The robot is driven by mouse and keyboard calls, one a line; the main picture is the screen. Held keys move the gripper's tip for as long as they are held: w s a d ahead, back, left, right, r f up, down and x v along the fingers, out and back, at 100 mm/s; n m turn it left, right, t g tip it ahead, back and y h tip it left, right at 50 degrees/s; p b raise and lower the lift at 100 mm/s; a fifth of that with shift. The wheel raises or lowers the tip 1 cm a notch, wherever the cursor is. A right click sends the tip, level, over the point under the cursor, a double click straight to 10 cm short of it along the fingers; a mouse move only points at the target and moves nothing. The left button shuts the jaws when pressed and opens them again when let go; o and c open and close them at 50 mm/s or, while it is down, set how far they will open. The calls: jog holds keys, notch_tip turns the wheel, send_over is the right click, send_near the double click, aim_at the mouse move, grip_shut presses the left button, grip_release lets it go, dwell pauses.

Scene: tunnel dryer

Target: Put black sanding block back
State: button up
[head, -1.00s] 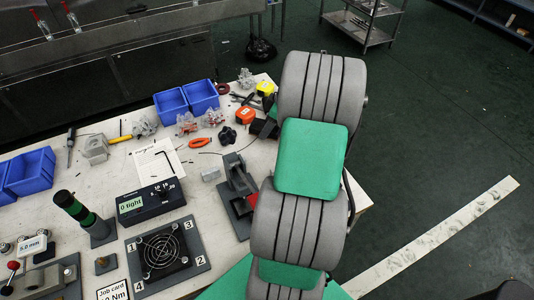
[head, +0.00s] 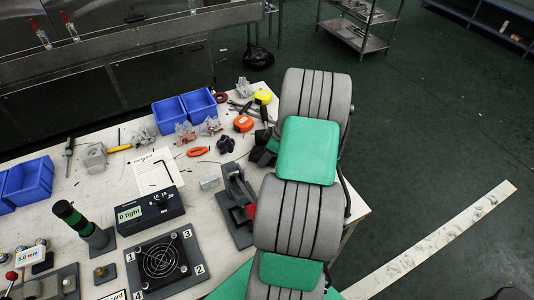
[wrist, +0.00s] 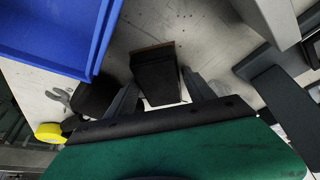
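The black sanding block (wrist: 155,78) shows in the wrist view as a dark block with a brownish edge along its far side. It lies between the two dark fingers of my gripper (wrist: 160,80). The fingertips appear to meet its two sides, so my gripper looks shut on it. How high the block is above the table is hard to tell.
A blue bin (wrist: 55,30) is close at the upper left of the wrist view. Grey blocky parts stand at the right.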

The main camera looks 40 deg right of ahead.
jog(key=shift+r, duration=0.1)
jog(key=v, duration=1.1)
jog(key=w+a+r+m, duration=0.1)
jog(key=a+r, duration=0.2)
jog(key=a, duration=0.3)
jog(key=w+a+r+g+h, duration=0.1)
jog(key=a+r, duration=0.1)
jog(key=a, duration=0.5)
jog(key=w+a+r+m, duration=0.1)
jog(key=a+r, duration=0.2)
jog(key=a, duration=0.3)
jog(key=s+a+m, duration=0.1)
jog(key=s+a, duration=0.3)
jog(key=a, duration=0.3)
jog(key=s+a+m+h, duration=0.1)
jog(key=s+a+m, duration=0.1)
jog(key=s+a, duration=0.3)
jog(key=shift+a+r+m+b, duration=0.3)
jog(key=shift+a+r, duration=0.1)
jog(key=shift+a, duration=0.75)
